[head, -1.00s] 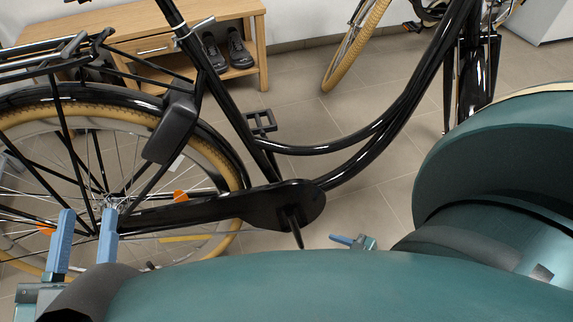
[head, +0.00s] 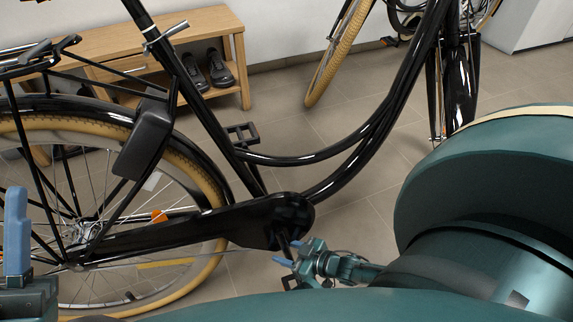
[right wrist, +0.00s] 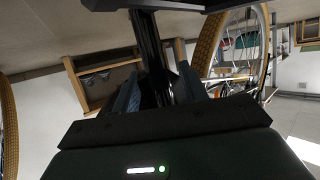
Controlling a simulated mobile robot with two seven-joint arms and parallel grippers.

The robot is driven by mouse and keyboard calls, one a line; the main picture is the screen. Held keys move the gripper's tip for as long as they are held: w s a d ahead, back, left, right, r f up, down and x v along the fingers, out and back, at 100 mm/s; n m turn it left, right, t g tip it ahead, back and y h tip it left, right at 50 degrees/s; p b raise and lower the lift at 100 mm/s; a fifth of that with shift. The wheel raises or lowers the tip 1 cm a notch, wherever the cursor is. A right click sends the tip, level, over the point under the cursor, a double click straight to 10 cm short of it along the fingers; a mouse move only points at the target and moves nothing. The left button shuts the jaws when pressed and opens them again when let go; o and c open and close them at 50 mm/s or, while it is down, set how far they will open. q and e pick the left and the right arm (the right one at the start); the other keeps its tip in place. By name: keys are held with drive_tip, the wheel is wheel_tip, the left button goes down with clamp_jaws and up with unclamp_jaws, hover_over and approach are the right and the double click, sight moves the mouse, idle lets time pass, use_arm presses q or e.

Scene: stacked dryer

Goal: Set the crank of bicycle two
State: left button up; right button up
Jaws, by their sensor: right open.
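A black bicycle with tan tyres fills the head view; its chain case (head: 265,222) sits low in the middle. Its near crank (head: 284,243) hangs down from the case; the low pedal is mostly hidden behind my right gripper. My right gripper (head: 285,254) is open at this crank. In the right wrist view the dark crank (right wrist: 150,60) runs between the two blue fingers (right wrist: 155,92); I cannot tell whether they touch it. The far pedal (head: 242,135) shows behind the frame. My left gripper (head: 17,230) is at the left edge, with one blue finger clearly visible.
A second bicycle (head: 340,50) stands behind. A wooden bench (head: 200,40) with dark shoes (head: 220,70) is against the wall. A white cabinet (head: 525,25) is at the back right. Tiled floor (head: 350,125) lies open between the bicycles.

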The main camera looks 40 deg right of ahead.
drive_tip(key=shift+c, duration=0.5)
clamp_jaws()
use_arm(q)
drive_tip(key=shift+r+y, duration=0.2)
drive_tip(key=shift+y, duration=0.1)
use_arm(e)
drive_tip(key=shift+d+r, duration=0.1)
